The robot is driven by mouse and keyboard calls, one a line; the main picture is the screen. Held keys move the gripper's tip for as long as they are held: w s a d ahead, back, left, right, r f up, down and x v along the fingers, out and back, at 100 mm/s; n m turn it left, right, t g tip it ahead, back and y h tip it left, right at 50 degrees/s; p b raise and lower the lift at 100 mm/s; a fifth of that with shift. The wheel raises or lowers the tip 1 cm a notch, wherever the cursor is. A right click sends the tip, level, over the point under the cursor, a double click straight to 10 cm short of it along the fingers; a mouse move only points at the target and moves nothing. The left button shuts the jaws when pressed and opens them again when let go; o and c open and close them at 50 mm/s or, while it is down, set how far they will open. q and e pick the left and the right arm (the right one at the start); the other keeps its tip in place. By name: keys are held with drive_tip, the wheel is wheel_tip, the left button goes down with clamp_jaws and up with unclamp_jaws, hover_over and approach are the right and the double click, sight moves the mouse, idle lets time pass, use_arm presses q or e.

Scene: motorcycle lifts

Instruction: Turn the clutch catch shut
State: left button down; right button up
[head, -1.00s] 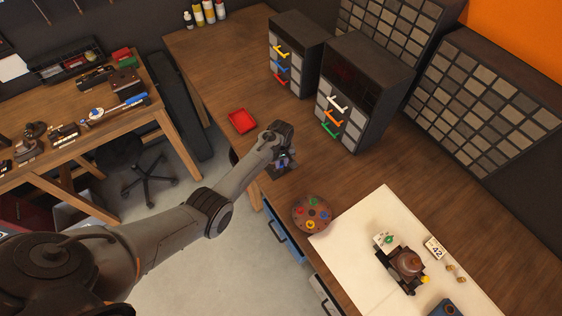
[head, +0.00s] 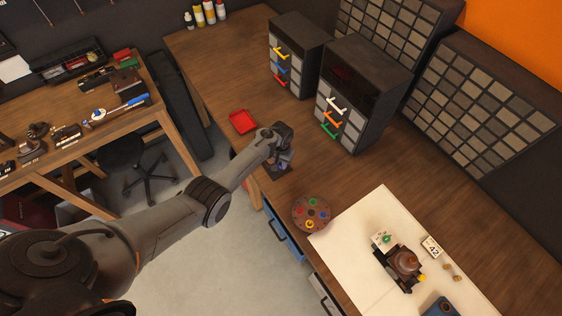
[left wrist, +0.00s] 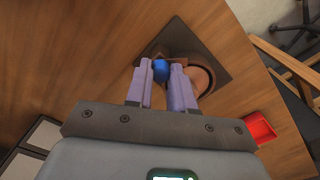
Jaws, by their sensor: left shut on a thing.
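A dark square plate (left wrist: 212,52) with a round brown disc (left wrist: 200,80) lies on the wooden bench in the left wrist view. A blue knob (left wrist: 160,69) shows at its edge, between my fingertips; I take it for the clutch catch. My left gripper (left wrist: 162,72) is shut on the blue knob, and its pale purple fingers hide part of the disc. In the head view my left gripper (head: 283,164) is low over the dark plate (head: 275,173) near the bench's front edge, and the knob is mostly hidden. My right gripper is not in view.
A red tray (head: 242,122) lies left of the gripper. A round board with coloured knobs (head: 311,213) is at its lower right. Drawer cabinets (head: 365,75) stand behind. A white mat (head: 350,240) carries a brown device (head: 404,263).

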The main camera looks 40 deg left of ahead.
use_arm(q)
drive_tip(key=m, duration=0.8)
drive_tip(key=shift+m, duration=0.6)
drive_tip(key=c, duration=1)
unclamp_jaws()
